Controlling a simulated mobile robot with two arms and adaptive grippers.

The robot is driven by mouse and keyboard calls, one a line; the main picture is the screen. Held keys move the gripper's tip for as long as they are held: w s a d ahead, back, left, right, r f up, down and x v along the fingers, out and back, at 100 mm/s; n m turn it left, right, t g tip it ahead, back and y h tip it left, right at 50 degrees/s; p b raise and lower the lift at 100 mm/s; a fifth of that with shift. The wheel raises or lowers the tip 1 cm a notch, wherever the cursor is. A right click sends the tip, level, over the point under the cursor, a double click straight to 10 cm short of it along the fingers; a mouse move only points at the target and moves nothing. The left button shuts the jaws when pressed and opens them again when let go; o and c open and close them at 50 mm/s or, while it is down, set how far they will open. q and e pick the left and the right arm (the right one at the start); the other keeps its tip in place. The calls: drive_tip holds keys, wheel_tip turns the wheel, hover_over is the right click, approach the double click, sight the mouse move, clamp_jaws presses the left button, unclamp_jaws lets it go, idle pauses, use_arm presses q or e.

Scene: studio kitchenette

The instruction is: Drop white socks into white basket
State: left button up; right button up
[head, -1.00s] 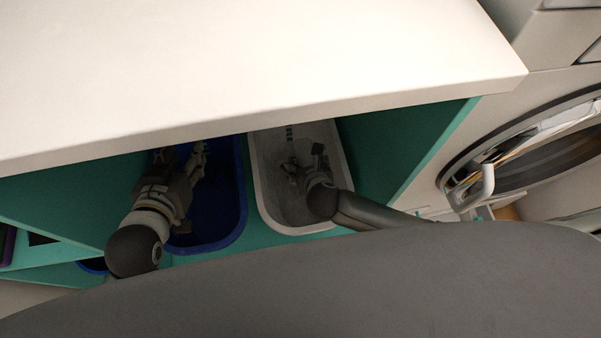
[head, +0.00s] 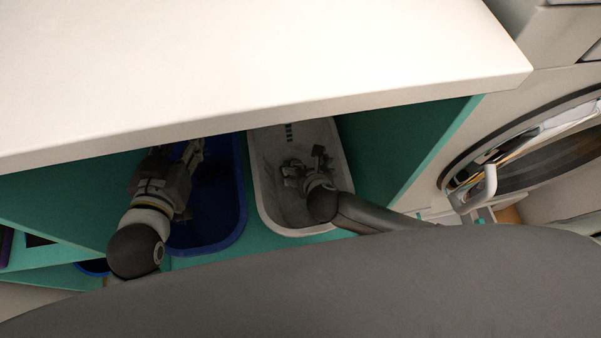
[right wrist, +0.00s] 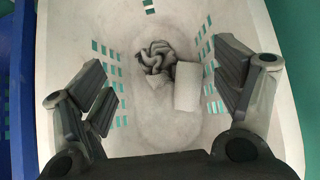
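The white basket (head: 262,190) stands in the teal compartment under the counter, beside the blue basket. My right gripper (head: 306,163) is over or inside the white basket. In the right wrist view my right gripper (right wrist: 165,88) has its fingers spread wide with nothing between them.
The blue basket (head: 215,225) stands left of the white one. The white countertop (head: 250,60) overhangs both baskets. A teal side panel (head: 425,145) closes the compartment on the right. A washing machine door (head: 525,150) is further right.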

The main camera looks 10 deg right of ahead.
drive_tip(key=v, duration=1.2)
idle(0.6)
